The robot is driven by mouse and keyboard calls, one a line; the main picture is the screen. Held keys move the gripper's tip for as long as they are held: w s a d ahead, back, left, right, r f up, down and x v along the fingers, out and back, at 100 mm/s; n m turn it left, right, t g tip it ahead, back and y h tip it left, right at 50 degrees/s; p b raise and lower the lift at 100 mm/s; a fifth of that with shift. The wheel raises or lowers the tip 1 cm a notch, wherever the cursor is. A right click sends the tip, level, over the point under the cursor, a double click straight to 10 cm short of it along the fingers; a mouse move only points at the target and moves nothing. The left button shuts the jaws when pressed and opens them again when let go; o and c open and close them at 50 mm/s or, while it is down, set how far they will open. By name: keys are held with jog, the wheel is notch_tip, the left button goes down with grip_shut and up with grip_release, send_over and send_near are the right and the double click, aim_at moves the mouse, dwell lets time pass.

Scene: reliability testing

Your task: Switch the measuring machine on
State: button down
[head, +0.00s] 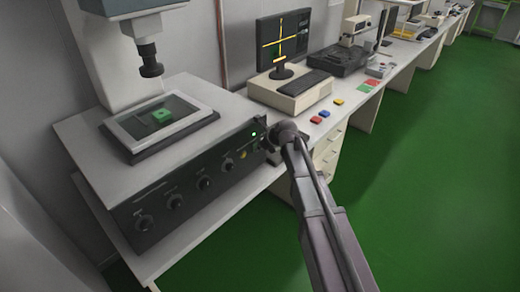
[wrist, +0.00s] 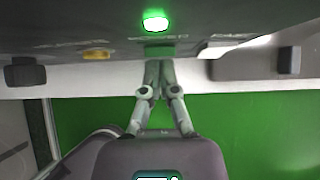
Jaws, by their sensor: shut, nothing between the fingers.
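The measuring machine (head: 85,158) stands at the left in the head view, with a camera column over a glass stage. Its dark front panel (head: 185,185) carries several black knobs. A small lamp (head: 253,134) near the panel's right end glows green, and this lamp is bright in the wrist view (wrist: 155,20). Below it in the wrist view is a green rectangular switch (wrist: 160,50). My gripper (wrist: 160,64) is shut and empty, its fingertips at or just short of this switch; contact cannot be told. In the head view my wrist hides the fingers.
A yellow button (wrist: 96,54) and a black knob (wrist: 25,72) sit left of the fingers. A monitor (head: 284,38) and keyboard (head: 305,83) stand farther along the bench, with small coloured blocks (head: 325,113) near its edge. The green floor (head: 430,160) at right is clear.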

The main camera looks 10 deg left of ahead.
jog(key=shift+r, duration=0.2)
dwell(0.3)
jog(key=shift+s+d, duration=0.1)
jog(key=s+d+r+p, duration=0.5)
jog(key=s+d+p, duration=0.1)
jog(key=d, duration=0.3)
jog(key=shift+s+d+r, duration=0.15)
jog(key=shift+s+r, duration=0.2)
jog(key=shift+s, duration=0.1)
jog(key=shift+d, duration=0.1)
dwell(0.5)
